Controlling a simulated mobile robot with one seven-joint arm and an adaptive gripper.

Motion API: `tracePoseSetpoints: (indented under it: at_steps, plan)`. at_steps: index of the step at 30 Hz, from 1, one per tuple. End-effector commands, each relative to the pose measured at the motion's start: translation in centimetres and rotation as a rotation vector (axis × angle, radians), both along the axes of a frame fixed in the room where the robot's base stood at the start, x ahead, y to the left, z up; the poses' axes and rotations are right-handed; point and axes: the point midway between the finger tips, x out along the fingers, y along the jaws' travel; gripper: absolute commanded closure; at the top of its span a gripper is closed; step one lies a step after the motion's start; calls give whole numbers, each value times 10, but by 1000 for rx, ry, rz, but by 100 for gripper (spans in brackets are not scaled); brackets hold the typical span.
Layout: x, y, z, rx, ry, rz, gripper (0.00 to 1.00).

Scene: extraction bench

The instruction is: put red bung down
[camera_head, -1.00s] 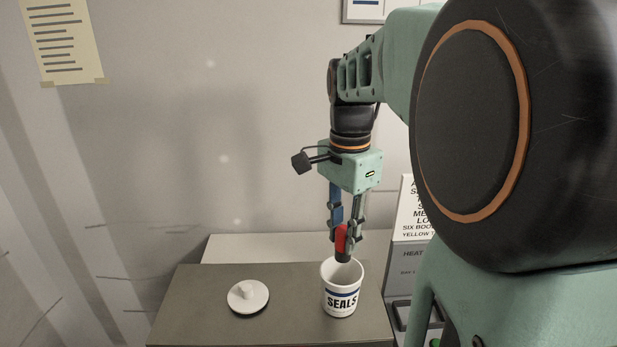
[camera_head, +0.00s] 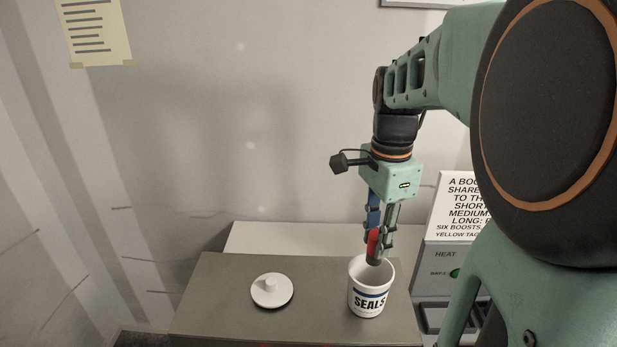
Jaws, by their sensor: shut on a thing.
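The red bung (camera_head: 373,243) is held upright between the fingers of my gripper (camera_head: 379,240), which is shut on it. The bung's dark lower end is at the mouth of a white pot (camera_head: 369,303) marked SEALS. From this angle I cannot tell whether the bung's tip is inside the rim or just behind it. The pot stands open on the grey-brown bench top (camera_head: 215,305). A round white lid with a knob (camera_head: 271,290) lies on the bench to the left of the pot.
A pale ledge (camera_head: 300,240) runs behind the bench top. To the right stand a lettered sign (camera_head: 460,205) and a grey unit marked HEAT (camera_head: 442,256). The bench left of the lid is clear.

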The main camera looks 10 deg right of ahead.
Motion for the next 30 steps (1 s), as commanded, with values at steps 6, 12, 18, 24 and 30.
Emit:
tracePoseSetpoints:
  at_steps: [6, 12, 18, 24, 30]
  plan:
    - [0, 0, -31, 1, 1, 1, 100]
    - [0, 0, -42, 1, 1, 1, 100]
    - [0, 0, -44, 0, 0, 1, 100]
    - [0, 0, -44, 0, 1, 1, 100]
    - [0, 0, -44, 1, 1, 1, 57]
